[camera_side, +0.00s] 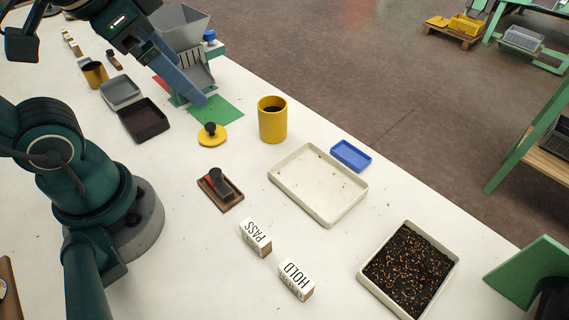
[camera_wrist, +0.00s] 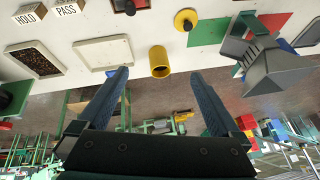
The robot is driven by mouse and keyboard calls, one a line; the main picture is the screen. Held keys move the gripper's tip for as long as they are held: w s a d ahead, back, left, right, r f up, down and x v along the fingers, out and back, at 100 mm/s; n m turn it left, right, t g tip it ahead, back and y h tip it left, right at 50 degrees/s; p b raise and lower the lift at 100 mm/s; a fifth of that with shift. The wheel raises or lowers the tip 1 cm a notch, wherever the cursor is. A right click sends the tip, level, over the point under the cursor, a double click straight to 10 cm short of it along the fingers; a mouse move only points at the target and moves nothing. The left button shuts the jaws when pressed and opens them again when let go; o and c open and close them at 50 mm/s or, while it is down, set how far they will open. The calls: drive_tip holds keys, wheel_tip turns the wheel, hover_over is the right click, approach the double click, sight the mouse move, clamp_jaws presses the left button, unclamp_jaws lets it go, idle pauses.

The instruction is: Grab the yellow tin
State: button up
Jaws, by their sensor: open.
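The yellow tin (camera_side: 272,124) stands upright and open on the white table, with something dark inside. It also shows in the wrist view (camera_wrist: 160,66), between and beyond my fingertips in the picture. A yellow lid with a black knob (camera_side: 212,139) lies apart from it on the table, to its left in the side view. My gripper (camera_wrist: 160,76) has its two blue fingers spread, with nothing between them. In the side view a blue finger (camera_side: 182,82) points down above the table, to the left of the tin; the other finger is hidden there.
A grey hopper (camera_side: 178,30) stands behind my finger, with a green mat (camera_side: 222,113) nearby. A cream tray (camera_side: 345,212), a blue tray (camera_side: 351,155) and a stamp (camera_side: 220,188) lie around the tin. A smaller yellow cup (camera_side: 95,76) stands at the far left. Clear table surrounds the tin.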

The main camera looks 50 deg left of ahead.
drive_tip(key=w+a+f+m+y, duration=0.2)
drive_tip(key=w+a+m+y, duration=0.15)
drive_tip(key=m, duration=0.45)
drive_tip(key=m+t, duration=0.7)
drive_tip(key=m, duration=1.5)
hover_over(266, 126)
wheel_tip(266, 126, down, 8)
drive_tip(key=shift+w+a+f, duration=0.1)
drive_tip(key=shift+w+f, duration=0.05)
drive_tip(key=shift+f, duration=2)
drive_tip(key=shift+w+a+f, duration=0.1)
drive_tip(key=shift+w+f, duration=0.05)
drive_tip(key=shift+f, duration=1.95)
drive_tip(key=shift+w+f, duration=0.2)
drive_tip(key=shift+f, duration=0.1)
drive_tip(key=shift+x, duration=1.25)
drive_tip(key=shift+r, duration=0.1)
